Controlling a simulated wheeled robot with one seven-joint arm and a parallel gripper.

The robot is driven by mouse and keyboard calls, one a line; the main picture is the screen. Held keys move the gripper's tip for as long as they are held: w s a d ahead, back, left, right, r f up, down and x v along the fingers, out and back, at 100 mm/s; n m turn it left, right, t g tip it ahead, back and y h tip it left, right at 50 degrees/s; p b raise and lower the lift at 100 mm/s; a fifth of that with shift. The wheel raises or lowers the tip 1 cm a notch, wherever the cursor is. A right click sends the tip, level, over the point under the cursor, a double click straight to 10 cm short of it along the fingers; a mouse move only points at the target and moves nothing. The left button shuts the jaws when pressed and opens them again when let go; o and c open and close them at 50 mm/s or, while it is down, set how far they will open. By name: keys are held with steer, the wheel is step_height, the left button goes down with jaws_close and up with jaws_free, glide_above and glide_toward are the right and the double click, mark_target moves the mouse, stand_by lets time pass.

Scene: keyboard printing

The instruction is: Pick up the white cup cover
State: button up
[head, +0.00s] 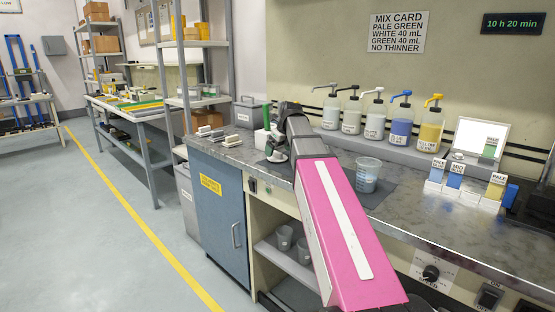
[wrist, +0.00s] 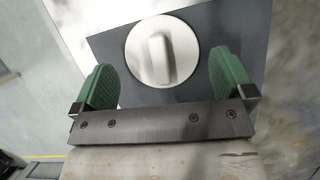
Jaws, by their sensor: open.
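The white cup cover (wrist: 176,35) shows in the wrist view as a round white disc with a raised bar handle. It lies on a dark grey mat (wrist: 115,38) on the bench. My gripper (wrist: 168,75) is open, its two green fingers on either side of the cover's near part and apart from it. The handle lies between the fingers, slightly beyond their tips in the picture. In the head view my gripper (head: 277,156) is low over the bench, and the cover is hidden or too small to tell there.
A clear measuring cup (head: 367,176) stands on a dark mat right of my arm. Several pump bottles (head: 374,118) line the back of the bench. Small pale blocks (head: 204,131) sit left of my gripper. Labelled card stands (head: 454,180) are at the right.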

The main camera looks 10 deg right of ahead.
steer(key=x, duration=0.2)
steer(key=shift+w+f, duration=0.1)
steer(key=shift+f, duration=0.2)
steer(key=c, duration=0.6)
